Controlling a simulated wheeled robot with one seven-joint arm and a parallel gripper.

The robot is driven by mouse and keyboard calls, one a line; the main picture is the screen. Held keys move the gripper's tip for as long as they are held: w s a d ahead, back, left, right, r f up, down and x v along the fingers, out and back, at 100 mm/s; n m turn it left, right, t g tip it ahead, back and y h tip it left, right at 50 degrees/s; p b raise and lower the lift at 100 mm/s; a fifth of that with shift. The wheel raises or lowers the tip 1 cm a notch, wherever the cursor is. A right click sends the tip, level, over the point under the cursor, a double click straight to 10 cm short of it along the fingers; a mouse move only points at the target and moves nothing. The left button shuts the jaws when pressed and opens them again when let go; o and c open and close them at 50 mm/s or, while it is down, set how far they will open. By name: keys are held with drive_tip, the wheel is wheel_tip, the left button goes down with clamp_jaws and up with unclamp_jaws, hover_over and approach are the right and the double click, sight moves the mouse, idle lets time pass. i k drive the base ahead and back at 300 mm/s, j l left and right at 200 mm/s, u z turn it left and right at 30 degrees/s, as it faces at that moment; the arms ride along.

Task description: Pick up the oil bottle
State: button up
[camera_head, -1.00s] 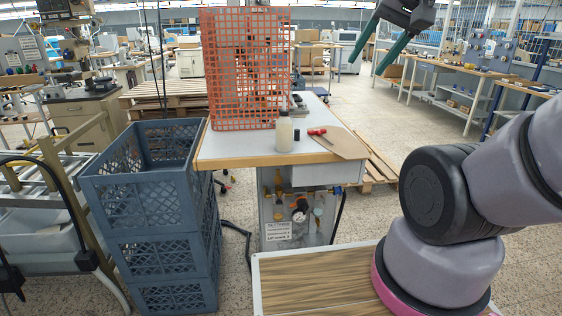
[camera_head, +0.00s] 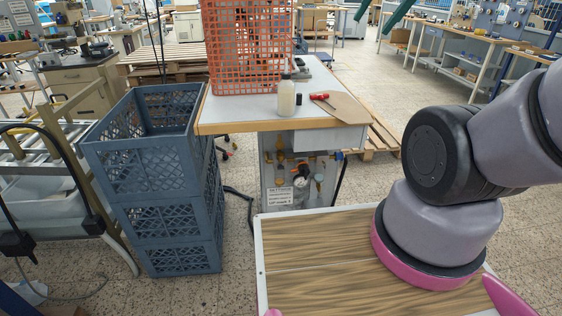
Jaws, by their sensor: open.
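The oil bottle (camera_head: 286,97) looks like a small, pale, translucent bottle with a dark cap. It stands upright on the white-topped workbench (camera_head: 237,115), close to the front of an orange mesh screen. My gripper shows only as two green fingers at the top edge, right of the middle: the tip of one (camera_head: 363,8) and the longer one to its right. The fingers are apart with nothing between them. They are well up and to the right of the bottle in the picture, not touching it. The rest of the gripper is out of frame.
The orange mesh screen (camera_head: 249,50) stands on the bench behind the bottle. A red-handled tool (camera_head: 320,97) and a small black cylinder (camera_head: 299,99) lie to its right. Blue-grey stacked crates (camera_head: 165,190) stand left of the bench.

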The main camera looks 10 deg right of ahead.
sight(286, 88)
drive_tip(key=j+z, duration=0.4)
drive_tip(key=j, duration=1)
drive_tip(key=j+z, duration=0.25)
drive_tip(key=j, duration=0.95)
drive_tip(key=i+j, duration=0.2)
